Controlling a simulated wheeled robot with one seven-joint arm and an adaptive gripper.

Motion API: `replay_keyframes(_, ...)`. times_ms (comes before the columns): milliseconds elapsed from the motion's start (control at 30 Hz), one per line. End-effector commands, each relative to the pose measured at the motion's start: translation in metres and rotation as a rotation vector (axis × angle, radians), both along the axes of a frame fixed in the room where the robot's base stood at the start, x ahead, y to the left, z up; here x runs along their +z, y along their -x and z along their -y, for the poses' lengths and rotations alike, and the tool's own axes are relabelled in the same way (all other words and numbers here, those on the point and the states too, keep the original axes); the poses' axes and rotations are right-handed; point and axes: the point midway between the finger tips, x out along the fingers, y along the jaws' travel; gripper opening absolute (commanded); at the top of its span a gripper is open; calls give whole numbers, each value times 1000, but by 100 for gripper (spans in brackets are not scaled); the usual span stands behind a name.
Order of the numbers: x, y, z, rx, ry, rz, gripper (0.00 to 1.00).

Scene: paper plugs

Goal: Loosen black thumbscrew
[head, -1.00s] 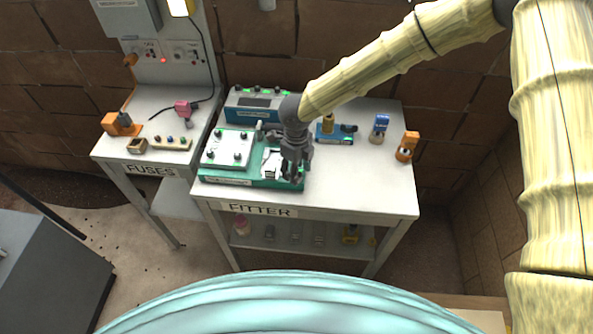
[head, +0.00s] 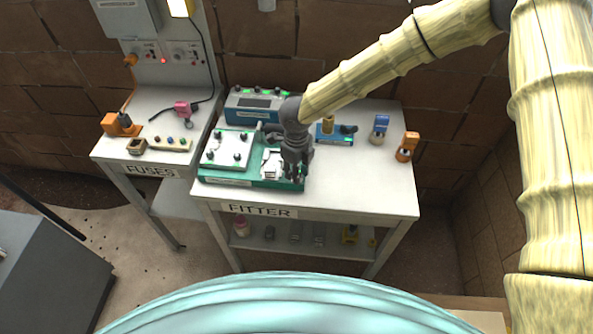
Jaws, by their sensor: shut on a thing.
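My gripper (head: 296,175) points down at the right end of the green fixture (head: 228,180) on the FITTER bench. Its fingers are shut on a small dark part there, which I take to be the black thumbscrew; the fingers hide nearly all of it. A white and grey clamp-like piece (head: 271,163) sits on the fixture just left of my fingers. A white plate (head: 227,150) with dark knobs at its corners lies on the fixture's left part, apart from my gripper.
A blue box (head: 250,113) with green lights stands behind the fixture. A blue device (head: 335,137), a blue-topped item (head: 380,129) and an orange item (head: 407,146) stand to the right. The bench's front right is clear. The FUSES bench (head: 147,100) adjoins at left.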

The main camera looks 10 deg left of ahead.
Motion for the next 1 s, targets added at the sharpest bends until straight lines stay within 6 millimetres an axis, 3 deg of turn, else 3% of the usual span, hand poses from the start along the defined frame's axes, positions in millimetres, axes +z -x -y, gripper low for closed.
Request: replay_keyframes(1000,2,0,0,416,-1,-1,1)
